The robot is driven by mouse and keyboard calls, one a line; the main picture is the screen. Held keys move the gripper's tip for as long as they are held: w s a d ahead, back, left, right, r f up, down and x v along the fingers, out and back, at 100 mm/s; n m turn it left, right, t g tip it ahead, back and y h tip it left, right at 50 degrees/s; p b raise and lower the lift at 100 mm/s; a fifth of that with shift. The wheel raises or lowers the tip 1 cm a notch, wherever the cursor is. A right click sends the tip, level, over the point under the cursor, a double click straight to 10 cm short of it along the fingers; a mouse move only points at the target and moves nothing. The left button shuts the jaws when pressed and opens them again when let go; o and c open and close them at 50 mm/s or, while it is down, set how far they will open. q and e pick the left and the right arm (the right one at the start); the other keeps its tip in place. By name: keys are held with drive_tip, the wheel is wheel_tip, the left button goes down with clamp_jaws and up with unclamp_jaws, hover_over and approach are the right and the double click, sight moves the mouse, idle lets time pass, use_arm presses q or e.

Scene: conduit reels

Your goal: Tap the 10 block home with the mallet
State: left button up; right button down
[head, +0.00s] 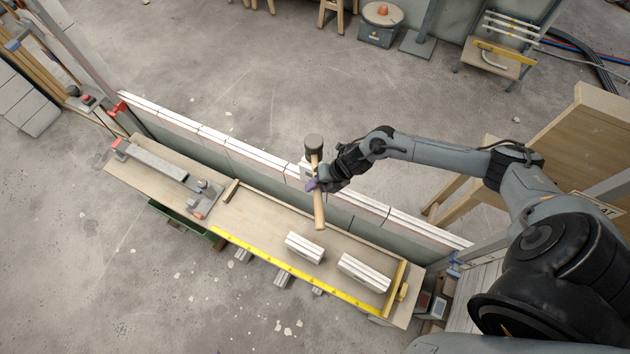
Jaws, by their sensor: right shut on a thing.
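My right gripper (317,186) is shut on the wooden handle of the mallet (319,208). The mallet's dark round head (314,143) points to the far side and its handle end hangs toward the bench. A white block (305,170) shows at the top of the low wall, just left of the handle and partly hidden by the mallet and gripper. I cannot read a 10 on it, nor tell whether the mallet touches it. My left gripper is not in view.
The low block wall (225,143) runs diagonally behind a plank bench (262,212). Two white blocks (304,247) (364,273) lie on the bench, beside a yellow rule (290,270). A long-armed tool (165,168) stands at the bench's left.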

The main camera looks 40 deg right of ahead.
drive_tip(key=shift+w, duration=0.1)
wheel_tip(320, 180, down, 5)
drive_tip(key=b, duration=0.4)
drive_tip(key=shift+r+p, duration=1.9)
drive_tip(key=shift+r, duration=0.5)
